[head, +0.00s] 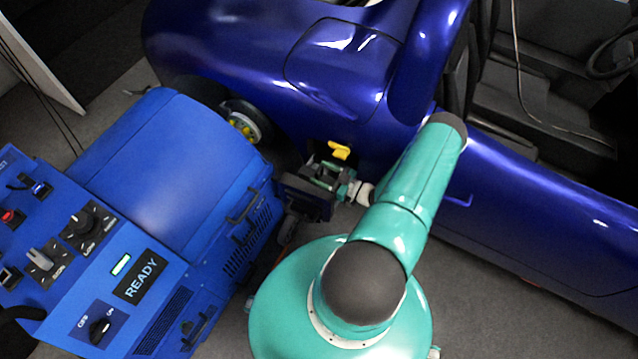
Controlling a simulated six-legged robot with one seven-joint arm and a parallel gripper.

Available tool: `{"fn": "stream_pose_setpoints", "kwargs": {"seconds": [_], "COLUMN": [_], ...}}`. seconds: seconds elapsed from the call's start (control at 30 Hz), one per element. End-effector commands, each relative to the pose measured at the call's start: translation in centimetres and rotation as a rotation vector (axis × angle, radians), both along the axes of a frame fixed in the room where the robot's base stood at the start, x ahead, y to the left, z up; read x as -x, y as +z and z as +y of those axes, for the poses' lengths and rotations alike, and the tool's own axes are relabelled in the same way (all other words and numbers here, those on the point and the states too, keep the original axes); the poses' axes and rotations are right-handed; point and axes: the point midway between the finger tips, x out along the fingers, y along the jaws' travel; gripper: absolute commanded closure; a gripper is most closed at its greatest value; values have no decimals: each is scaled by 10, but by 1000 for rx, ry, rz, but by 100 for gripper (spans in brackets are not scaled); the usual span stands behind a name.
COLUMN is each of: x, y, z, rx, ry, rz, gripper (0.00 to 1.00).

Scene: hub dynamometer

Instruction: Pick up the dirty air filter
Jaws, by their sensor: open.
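I cannot pick out a dirty air filter with certainty in the head view. My gripper (312,186) is at the end of my teal arm, low between the blue machine and the car's side. It is open, but its fingers are small and dark, and I cannot see clearly what lies between or under them. A small yellow piece (339,150) shows just above my gripper, close to the car body; I cannot tell whether they touch.
A blue dynamometer cabinet (165,160) stands left, with a control panel and a READY display (141,279). The dark blue car (330,65) fills the back and right, its hub (242,126) facing the cabinet. Grey floor (480,310) is clear at lower right.

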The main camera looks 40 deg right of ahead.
Motion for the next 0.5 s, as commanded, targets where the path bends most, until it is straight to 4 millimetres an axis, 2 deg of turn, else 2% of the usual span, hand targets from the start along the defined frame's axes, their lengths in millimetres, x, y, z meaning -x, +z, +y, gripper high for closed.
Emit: {"fn": "stream_pose_setpoints", "kwargs": {"seconds": [0.13, 0.37, 0.5], "x": [-16, -17, -17], "y": [0, 0, 0], "z": [5, 5, 5], "rx": [1, 1, 1], "ry": [0, 0, 0], "rz": [0, 0, 1], "gripper": [38, 38, 64]}}
